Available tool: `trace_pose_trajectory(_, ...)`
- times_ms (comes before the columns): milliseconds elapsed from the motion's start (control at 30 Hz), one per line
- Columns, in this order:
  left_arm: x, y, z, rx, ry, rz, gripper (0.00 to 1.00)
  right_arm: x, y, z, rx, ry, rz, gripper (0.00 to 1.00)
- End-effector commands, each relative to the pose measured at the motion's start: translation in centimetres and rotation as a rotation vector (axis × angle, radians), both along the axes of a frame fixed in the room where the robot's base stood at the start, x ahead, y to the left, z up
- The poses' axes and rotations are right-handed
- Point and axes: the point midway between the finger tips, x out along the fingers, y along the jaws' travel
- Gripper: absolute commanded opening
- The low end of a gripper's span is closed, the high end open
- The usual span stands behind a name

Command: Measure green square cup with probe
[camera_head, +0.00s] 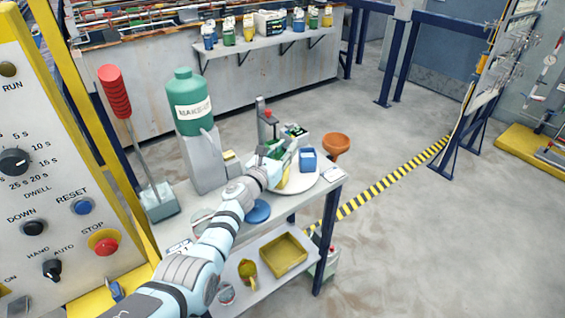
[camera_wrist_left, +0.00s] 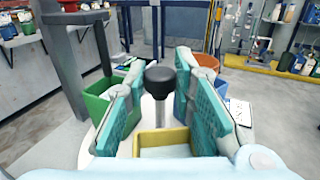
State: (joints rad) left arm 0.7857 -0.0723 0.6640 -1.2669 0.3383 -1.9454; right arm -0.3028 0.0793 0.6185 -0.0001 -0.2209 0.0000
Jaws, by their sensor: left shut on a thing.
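The green square cup (camera_wrist_left: 97,108) stands left of my left gripper in the wrist view; in the head view a green part (camera_head: 270,150) shows beside my gripper. My left gripper (camera_wrist_left: 161,104) is shut on the probe (camera_wrist_left: 160,78), which has a black knob and a grey shaft. The probe is upright between the teal fingers; its lower end is hidden. A yellow square cup (camera_wrist_left: 163,138) lies beneath the fingers. The blue square cup (camera_head: 308,160) is on the right, partly hidden by a finger in the wrist view. My right gripper is not in view.
The cups stand on a round white plate (camera_head: 309,183) on the bench. A grey stand (camera_head: 262,118) rises behind them. An orange bowl (camera_head: 336,143) is beyond, and a green bottle (camera_head: 189,100) stands on the left. Open floor lies to the right.

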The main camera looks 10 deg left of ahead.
Motion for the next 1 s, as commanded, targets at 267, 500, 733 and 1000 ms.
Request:
trace_pose_trajectory(267,-0.1,0.0,-0.1,0.001,0.004,0.000,0.26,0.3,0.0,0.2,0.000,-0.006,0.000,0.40)
trace_pose_trajectory(500,-0.1,-0.1,0.0,0.001,0.003,-0.001,0.44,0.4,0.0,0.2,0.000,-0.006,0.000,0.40)
trace_pose_trajectory(733,-0.3,0.1,0.0,0.002,0.001,-0.001,0.44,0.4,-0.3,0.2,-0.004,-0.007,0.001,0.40)
trace_pose_trajectory(1000,-3.6,1.4,-0.1,0.004,-0.003,0.001,0.44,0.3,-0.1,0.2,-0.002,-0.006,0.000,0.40)
